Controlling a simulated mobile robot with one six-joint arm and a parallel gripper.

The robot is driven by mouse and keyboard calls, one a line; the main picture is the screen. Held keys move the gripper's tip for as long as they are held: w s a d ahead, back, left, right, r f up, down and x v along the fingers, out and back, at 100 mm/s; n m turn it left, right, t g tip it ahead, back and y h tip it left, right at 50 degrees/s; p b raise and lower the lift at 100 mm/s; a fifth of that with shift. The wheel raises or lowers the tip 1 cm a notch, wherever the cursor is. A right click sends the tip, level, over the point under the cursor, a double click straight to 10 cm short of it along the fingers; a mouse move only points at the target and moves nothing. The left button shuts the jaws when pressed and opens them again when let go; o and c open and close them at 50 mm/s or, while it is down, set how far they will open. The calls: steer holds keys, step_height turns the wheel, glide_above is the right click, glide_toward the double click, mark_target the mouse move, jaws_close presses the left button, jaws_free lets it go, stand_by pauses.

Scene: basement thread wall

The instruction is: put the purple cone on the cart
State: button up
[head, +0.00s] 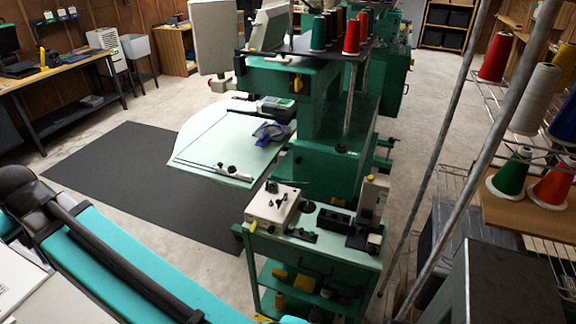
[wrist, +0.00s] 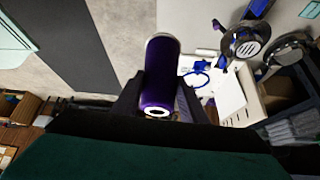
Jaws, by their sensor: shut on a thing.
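The purple cone (wrist: 159,75) is between the two dark fingers of my gripper (wrist: 157,98) in the wrist view. The fingers are shut on it, one on each side, and its pale hollow end faces the camera. The green cart (head: 318,262) stands in the lower middle of the head view. Its top holds a cream box and several small black parts, with a little bare surface between them. Neither my gripper nor the purple cone can be made out in the head view, so their distance from the cart cannot be told.
A green embroidery machine (head: 330,150) with a pale table (head: 215,160) stands behind the cart. Thread cones sit on a rack (head: 530,205) at right, behind slanting metal poles (head: 450,140). A dark mat (head: 130,175) lies on open floor at left. The wrist view shows a cluttered white surface (wrist: 205,25).

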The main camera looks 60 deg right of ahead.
steer(key=s+d+f+m+g+h+p, duration=0.15)
steer(key=s+d+m, duration=0.25)
steer(key=d, duration=0.9)
steer(key=s+d+f+m+g+h, duration=0.1)
steer(key=s+d+f+m+h, duration=0.25)
steer(key=d, duration=1.05)
steer(key=s+d+f+m+g+h, duration=0.15)
steer(key=s+d+m, duration=0.35)
steer(key=d, duration=0.8)
steer(key=s+d+f+m+g+y+p, duration=0.1)
steer(key=s+d+m+g, duration=0.2)
steer(key=s+d, duration=0.9)
steer(key=s+d+f+m+g+p, duration=0.1)
steer(key=s+d+m+g, duration=0.3)
steer(key=s+d+m, duration=0.6)
steer(key=s+d+f, duration=0.1)
steer(key=s+d, duration=0.1)
steer(key=s, duration=0.7)
steer(key=shift+s+d+f+y, duration=0.2)
steer(key=shift+d+f+y, duration=0.05)
steer(key=shift+d+y, duration=0.15)
steer(key=shift+f+m, duration=0.15)
steer(key=shift+m, duration=0.1)
step_height(320, 180, down, 10)
steer(key=b, duration=0.4)
steer(key=shift+w+a+f+b, duration=0.1)
steer(key=shift+f+b, duration=0.2)
steer(key=shift+b, duration=0.35)
